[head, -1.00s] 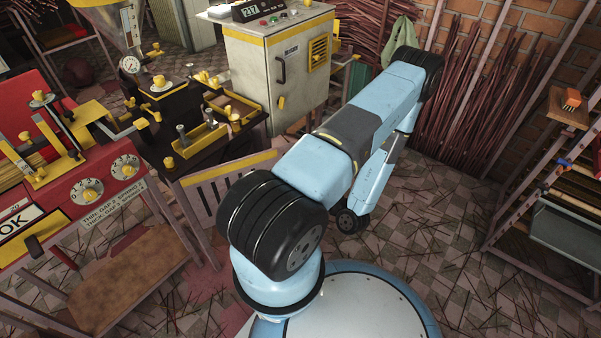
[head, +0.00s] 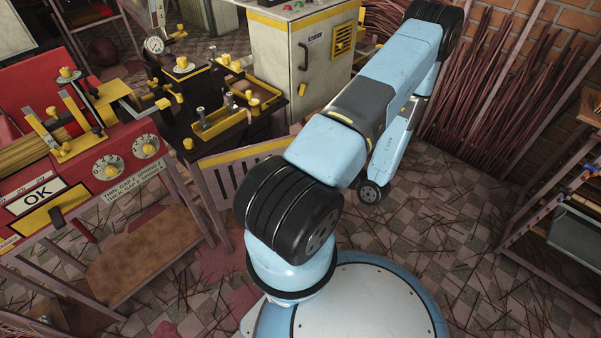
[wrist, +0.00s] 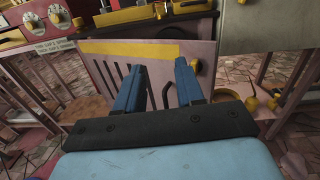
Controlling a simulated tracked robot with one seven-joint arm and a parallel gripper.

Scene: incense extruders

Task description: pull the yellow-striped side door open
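The side door (head: 222,178) is a pale slatted panel with a yellow stripe along its top, below the dark workbench. My arm partly covers its right part in the head view. In the wrist view the door (wrist: 200,50) fills the middle, with its yellow stripe on the upper left and a small brass-coloured knob (wrist: 194,66) near its right side. My gripper (wrist: 159,66) is open, its two blue fingers pointing at the door, with nothing between them. The right finger overlaps the area just left of the knob; I cannot tell whether it touches. In the head view the gripper is hidden.
A red machine (head: 100,150) with dials and an OK sign stands at left, above a brown bench (head: 135,255). A grey cabinet (head: 310,50) stands behind the workbench. Incense sticks (head: 480,90) lean on the brick wall. A shelf (head: 555,200) is at right. Littered tiled floor lies between.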

